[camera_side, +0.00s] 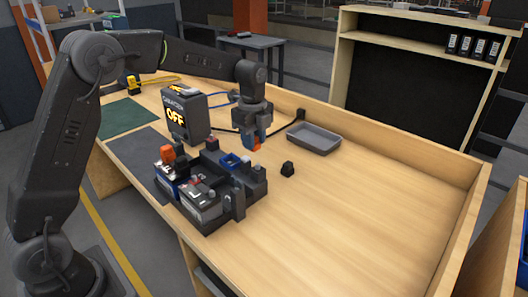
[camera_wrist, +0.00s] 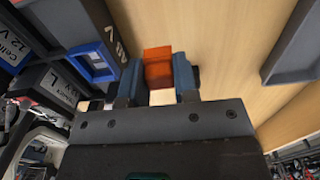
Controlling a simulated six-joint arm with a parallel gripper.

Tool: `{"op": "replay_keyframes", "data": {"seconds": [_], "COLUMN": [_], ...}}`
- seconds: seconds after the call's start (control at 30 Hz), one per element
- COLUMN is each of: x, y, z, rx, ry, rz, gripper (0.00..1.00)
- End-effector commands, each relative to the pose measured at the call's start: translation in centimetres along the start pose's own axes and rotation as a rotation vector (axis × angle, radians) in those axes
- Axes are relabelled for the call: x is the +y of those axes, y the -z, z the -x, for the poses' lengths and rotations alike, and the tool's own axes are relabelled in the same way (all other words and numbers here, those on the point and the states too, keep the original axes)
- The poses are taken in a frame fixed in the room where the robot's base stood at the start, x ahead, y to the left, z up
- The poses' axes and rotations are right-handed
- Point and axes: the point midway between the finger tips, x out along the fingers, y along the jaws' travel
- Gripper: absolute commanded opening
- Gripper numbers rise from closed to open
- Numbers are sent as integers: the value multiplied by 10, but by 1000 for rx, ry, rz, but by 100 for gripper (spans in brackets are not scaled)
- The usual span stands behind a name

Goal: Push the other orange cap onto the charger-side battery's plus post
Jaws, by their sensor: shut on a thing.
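My gripper (camera_side: 254,141) is shut on an orange cap (camera_side: 256,148), held above the table behind the battery holder. In the wrist view the orange cap (camera_wrist: 158,66) sits between the blue fingertips of my gripper (camera_wrist: 158,78). Two batteries stand side by side in a dark holder (camera_side: 240,178). Another orange cap (camera_side: 167,153) is on the left battery's far left part. A small red part shows on top of the right battery (camera_side: 203,205). Which post is the plus post is too small to tell. Battery labels (camera_wrist: 48,88) show at the wrist view's left edge.
The charger box (camera_side: 188,118) reads OFF and stands behind the batteries. A grey tray (camera_side: 314,139) lies right of my gripper. A small black block (camera_side: 287,169) sits on the table right of the holder. A blue square frame (camera_side: 229,160) is on the holder. The table's right side is clear.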

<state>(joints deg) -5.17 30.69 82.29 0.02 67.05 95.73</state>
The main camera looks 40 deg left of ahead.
Motion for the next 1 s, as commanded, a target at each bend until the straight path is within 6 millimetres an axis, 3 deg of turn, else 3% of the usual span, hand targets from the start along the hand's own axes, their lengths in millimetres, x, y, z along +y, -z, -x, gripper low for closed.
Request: {"op": "replay_keyframes", "data": {"seconds": [0.2,0.4,0.5,0.67,1.0], "x": [23,36,42,69,162], "y": [-44,-68,-70,-52,7], "z": [31,46,53,68,90], "rx": [0,0,0,0,-1], "ry": [3,1,2,4,4], "rz": [4,1,-1,-4,-6], "gripper": [6,6,6,6,6]}}
